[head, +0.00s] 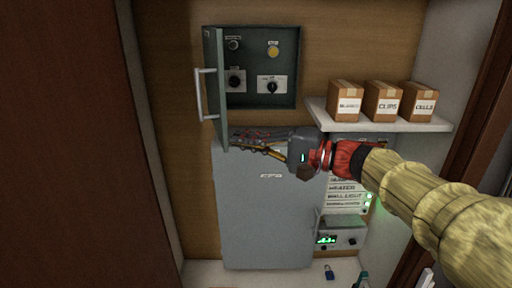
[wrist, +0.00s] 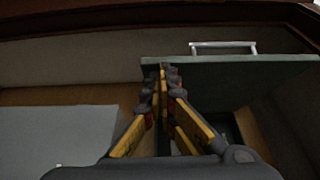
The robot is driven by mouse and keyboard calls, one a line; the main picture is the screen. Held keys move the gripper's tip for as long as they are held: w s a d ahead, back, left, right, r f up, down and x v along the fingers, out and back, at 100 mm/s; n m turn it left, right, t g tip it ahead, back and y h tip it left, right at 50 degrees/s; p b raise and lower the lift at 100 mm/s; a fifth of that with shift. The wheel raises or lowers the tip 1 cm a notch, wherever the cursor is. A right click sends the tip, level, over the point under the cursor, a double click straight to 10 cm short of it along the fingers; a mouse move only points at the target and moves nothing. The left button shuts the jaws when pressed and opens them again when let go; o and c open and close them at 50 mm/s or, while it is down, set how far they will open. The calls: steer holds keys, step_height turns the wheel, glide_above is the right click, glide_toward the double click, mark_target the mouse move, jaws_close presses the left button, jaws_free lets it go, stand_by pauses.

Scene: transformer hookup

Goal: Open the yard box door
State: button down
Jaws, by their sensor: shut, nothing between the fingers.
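A grey wall box (head: 285,103) hangs open at the upper middle, with knobs and a yellow round part inside. Its door (head: 216,90) stands swung out at the left, nearly edge-on, with a bar handle (head: 200,95) on its outer face. In the wrist view the door (wrist: 285,68) and handle (wrist: 222,46) show beyond the fingers. My gripper (head: 238,144) is shut and empty, pointing left with its tips close to the door's lower edge. In the wrist view the gripper (wrist: 166,72) overlaps the door's edge; I cannot tell whether they touch.
A large grey cabinet (head: 265,220) stands below, its small label unreadable. A white shelf (head: 385,122) with several cartons is at the right, above my forearm. A panel with green lights (head: 340,238) is lower right. A brown upright (head: 65,150) fills the left.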

steer(key=s+a+b, duration=0.1)
steer(key=a+b, duration=0.3)
steer(key=a, duration=0.2)
steer(key=shift+s+a, duration=0.25)
steer(key=shift+s, duration=0.15)
steer(key=shift+d, duration=0.1)
